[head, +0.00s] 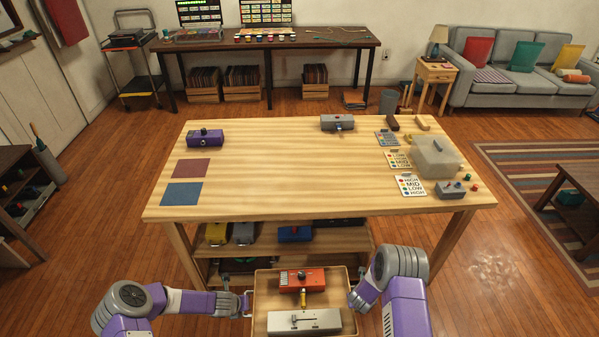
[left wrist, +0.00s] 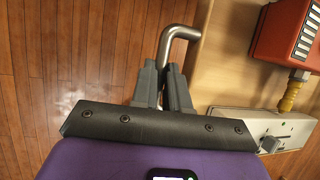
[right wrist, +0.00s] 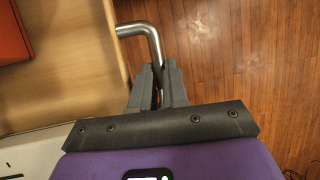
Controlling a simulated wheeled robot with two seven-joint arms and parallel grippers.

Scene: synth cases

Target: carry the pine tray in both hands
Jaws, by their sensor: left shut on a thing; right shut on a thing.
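The pine tray (head: 262,290) is at the bottom middle of the head view, in front of the table. It carries an orange box (head: 303,280) with a dark knob, a grey-white box (head: 304,321) with a slider, and a small yellow piece (head: 303,298) between them. My left gripper (head: 246,304) is shut on the tray's left metal handle, which shows clearly in the left wrist view (left wrist: 180,36). My right gripper (right wrist: 158,88) is shut on the right metal handle (right wrist: 143,29); in the head view my right arm mostly hides that grip.
A wooden table (head: 270,170) stands just ahead, its middle clear. On it are a purple box (head: 205,139), a grey box (head: 337,123), red and blue mats, cards and a translucent case (head: 436,157). Its lower shelf (head: 345,240) holds several boxes. Floor is open on both sides.

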